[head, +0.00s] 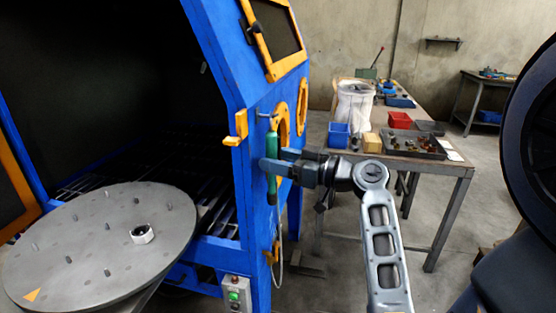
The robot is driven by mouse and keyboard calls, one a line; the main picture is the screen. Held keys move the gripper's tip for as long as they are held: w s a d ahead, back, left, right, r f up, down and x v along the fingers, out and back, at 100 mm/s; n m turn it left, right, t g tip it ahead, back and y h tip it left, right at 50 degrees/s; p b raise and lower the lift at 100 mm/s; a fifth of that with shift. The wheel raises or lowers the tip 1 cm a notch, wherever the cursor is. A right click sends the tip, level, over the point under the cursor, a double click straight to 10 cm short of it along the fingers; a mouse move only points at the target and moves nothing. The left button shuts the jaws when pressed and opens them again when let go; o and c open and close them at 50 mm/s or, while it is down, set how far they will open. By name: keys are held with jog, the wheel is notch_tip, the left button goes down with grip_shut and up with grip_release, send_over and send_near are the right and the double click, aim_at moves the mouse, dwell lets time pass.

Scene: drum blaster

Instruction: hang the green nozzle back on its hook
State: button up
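The green nozzle (271,147) is upright in front of the blue cabinet's front post. My gripper (272,168) reaches in from the right, and its dark fingers are closed around the nozzle's middle. Green shows above and below the fingers. The small hook (267,115) sticks out of the post just above the nozzle's top. I cannot tell whether the nozzle's top touches the hook.
The blue cabinet (217,50) stands open at left, with a round metal turntable (90,240) in front. A yellow latch (238,128) juts out beside the hook. A control box (235,294) sits below. A workbench (455,170) with bins stands behind at right.

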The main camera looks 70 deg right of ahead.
jog(key=s+a+b, duration=0.1)
jog(key=s+b, duration=0.1)
jog(key=s, duration=0.5)
jog(key=shift+s, duration=0.35)
jog(key=shift+f, duration=0.1)
